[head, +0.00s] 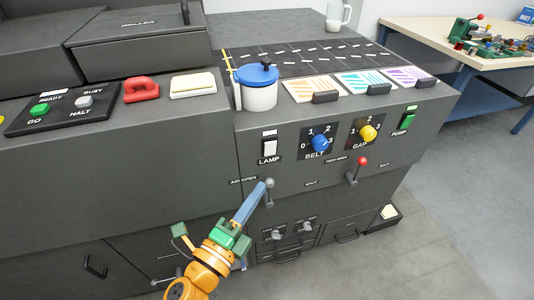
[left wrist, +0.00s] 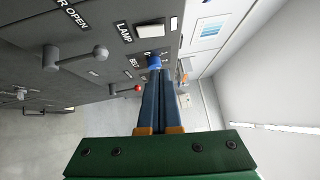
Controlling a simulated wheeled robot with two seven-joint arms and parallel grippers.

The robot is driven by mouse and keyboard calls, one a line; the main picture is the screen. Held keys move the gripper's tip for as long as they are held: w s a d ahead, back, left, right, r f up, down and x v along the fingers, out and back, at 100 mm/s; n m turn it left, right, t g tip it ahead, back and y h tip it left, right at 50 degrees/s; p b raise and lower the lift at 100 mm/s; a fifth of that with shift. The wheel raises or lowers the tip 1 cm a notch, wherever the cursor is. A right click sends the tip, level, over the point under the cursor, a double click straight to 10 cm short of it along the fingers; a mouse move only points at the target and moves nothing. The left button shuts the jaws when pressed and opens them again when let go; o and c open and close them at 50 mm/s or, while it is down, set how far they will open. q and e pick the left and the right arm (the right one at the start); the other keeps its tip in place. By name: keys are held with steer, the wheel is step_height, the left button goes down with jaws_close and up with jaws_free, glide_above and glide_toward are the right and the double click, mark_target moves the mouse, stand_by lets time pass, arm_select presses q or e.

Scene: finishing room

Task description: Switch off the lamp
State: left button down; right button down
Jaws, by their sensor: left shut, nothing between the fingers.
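The lamp switch (head: 270,147) is a white rocker on the dark front panel, with the label LAMP under it and a small pale light (head: 269,133) above it. It also shows in the left wrist view (left wrist: 150,31), beyond the fingertips and to their upper left. My left gripper (head: 265,186) has blue fingers, shut and empty, below the switch and apart from it. The fingers also show in the left wrist view (left wrist: 155,74), pointing along the panel. I cannot tell whether the rocker is pressed. My right gripper is not in view.
A grey air lever (head: 269,190) is beside the fingertips; the wrist view shows it to their left. The blue belt knob (head: 320,143), yellow gap knob (head: 368,132), green pump switch (head: 406,121) and red-tipped lever (head: 361,163) are to the right. A blue-lidded pot (head: 258,96) stands above.

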mark_target(274, 146)
arm_select(q)
steer(key=shift+w+d+r+p, duration=0.2)
steer(key=shift+w+d, duration=0.15)
steer(key=shift+w, duration=1.3)
steer(key=shift+w+d+r+p, duration=0.15)
steer(key=shift+w+d+p, duration=0.15)
steer(key=shift+w, duration=1.4)
steer(key=shift+w+d+r+p, duration=0.15)
steer(key=shift+w+d, duration=0.2)
steer(key=shift+w, duration=1.3)
steer(key=shift+w+a+r+p, duration=0.15)
steer(key=shift+r+p, duration=0.45)
steer(key=shift+p, duration=0.65)
steer(key=shift+f+b, duration=0.3)
steer(key=shift+f, duration=0.1)
steer(key=shift+n+g, duration=0.3)
